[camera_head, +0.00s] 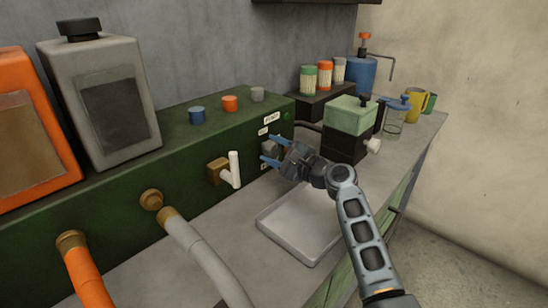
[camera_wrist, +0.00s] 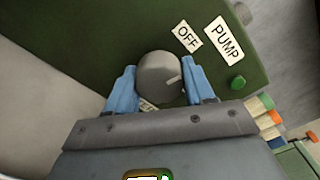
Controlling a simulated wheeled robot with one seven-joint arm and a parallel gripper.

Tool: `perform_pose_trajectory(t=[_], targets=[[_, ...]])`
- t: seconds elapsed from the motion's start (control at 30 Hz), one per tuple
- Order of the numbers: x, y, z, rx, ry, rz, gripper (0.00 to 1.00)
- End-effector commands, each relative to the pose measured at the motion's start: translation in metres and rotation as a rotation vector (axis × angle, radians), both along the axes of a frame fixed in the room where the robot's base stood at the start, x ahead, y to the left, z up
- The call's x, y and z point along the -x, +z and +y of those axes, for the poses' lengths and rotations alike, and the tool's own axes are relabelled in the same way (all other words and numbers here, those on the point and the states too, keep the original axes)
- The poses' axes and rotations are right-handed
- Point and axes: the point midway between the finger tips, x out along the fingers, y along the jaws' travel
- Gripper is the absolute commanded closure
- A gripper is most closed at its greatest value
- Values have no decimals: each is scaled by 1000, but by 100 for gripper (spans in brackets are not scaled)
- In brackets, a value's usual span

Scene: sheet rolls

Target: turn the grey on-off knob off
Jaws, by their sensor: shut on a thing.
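The grey knob (camera_wrist: 158,75) sits on the front of the dark green box (camera_head: 180,150). My gripper (camera_head: 269,149) is at the box's right part, with one blue finger on each side of the knob, shut on it. In the wrist view the knob's short white mark is near its right edge, beside the right finger. The OFF label (camera_wrist: 187,38) lies to the knob's upper right, and the PUMP label (camera_wrist: 224,42) is beyond it. Another label (camera_wrist: 148,105) below the knob is mostly hidden by my gripper.
A small green button (camera_wrist: 237,83) is right of the labels. A white-handled tap (camera_head: 234,170) projects from the box left of my gripper. A shallow tray (camera_head: 290,252) lies below my arm. A green-topped black machine (camera_head: 347,130) stands close on the right.

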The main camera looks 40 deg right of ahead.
Motion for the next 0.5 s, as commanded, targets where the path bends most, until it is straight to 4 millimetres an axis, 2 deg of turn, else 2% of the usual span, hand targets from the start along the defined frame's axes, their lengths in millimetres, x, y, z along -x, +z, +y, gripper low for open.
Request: perform_pose_trajectory(t=[0.2,0.5], targets=[[0,-3,0,126,0,-2,78],[0,-1,0,211,0,-5,78]])
